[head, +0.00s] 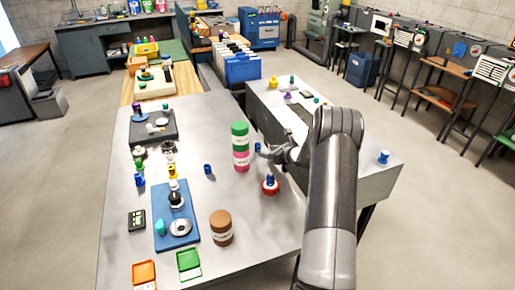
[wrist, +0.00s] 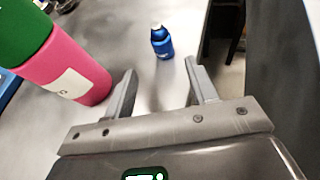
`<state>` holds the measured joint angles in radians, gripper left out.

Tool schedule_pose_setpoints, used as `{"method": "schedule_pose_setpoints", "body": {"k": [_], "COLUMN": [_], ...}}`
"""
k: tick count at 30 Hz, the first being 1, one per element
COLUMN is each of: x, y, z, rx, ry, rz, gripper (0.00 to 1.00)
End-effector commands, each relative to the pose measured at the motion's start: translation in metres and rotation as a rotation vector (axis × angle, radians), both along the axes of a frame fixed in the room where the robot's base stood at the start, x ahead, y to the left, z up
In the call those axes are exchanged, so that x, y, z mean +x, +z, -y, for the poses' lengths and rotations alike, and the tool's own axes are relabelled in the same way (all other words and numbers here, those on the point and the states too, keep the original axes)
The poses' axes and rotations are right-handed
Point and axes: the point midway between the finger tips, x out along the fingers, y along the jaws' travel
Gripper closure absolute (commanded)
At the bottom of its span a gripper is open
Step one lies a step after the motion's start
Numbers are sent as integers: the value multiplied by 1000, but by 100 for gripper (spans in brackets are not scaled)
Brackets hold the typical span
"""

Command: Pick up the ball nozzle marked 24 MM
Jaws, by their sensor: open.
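A small blue nozzle-like piece (wrist: 161,42) with a pale top stands upright on the metal table, ahead of my fingertips in the wrist view. A small blue piece also shows beside my gripper in the head view (head: 257,147). No 24 MM mark is readable on it, so I cannot tell if it is the ball nozzle named. My gripper (wrist: 160,68) is open and empty, its two fingers on either side of the line to the blue piece, not touching it. In the head view my gripper (head: 265,152) is low over the table's right side.
A tall green and pink cylinder (head: 241,158) stands close to the left finger; its pink part (wrist: 75,70) shows in the wrist view. Another blue piece (head: 208,169) stands to the left, a red-white one (head: 270,186) nearer. A brown jar (head: 221,230) and blue tray (head: 164,238) are nearer still.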

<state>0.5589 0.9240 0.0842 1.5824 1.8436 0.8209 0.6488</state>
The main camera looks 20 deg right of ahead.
Motion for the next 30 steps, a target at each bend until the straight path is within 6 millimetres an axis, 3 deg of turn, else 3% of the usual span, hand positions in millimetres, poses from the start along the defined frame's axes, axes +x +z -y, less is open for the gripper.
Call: {"method": "schedule_pose_setpoints", "body": {"k": [15,23,30], "x": [50,54,54], "y": [-22,-23,-23], "z": [-16,-17,-17], "rx": [-2,-2,-2], "ry": [2,1,1], "rz": [1,1,1], "gripper": [48,48,65]}}
